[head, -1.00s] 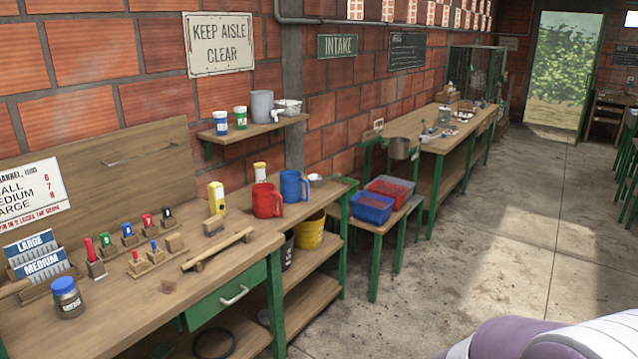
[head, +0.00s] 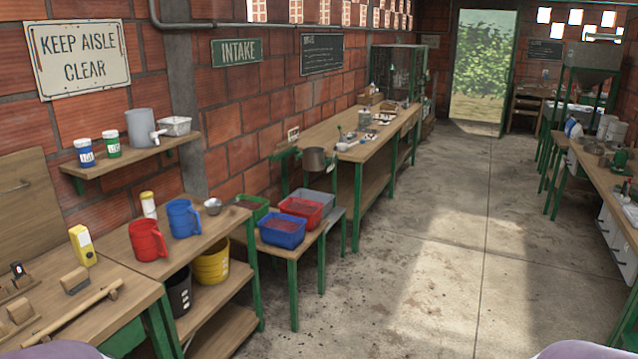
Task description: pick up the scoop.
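No scoop can be made out for certain. A small metal bowl-shaped item (head: 213,206) lies at the far end of the near bench, beside the blue jug (head: 183,218); it is too small to tell whether it is a scoop. A grey metal pot-like vessel (head: 314,160) is at the near end of the far bench. Small items on that bench are too far off to name. Neither of my grippers is in view; only pale rounded parts of my body show at the bottom edge.
The near bench (head: 120,242) runs along the left wall, with a red jug (head: 148,240) on it. A low green-legged stand holds blue (head: 282,232) and red (head: 302,211) crates. The concrete aisle (head: 430,250) is clear. Another bench (head: 600,165) lines the right side.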

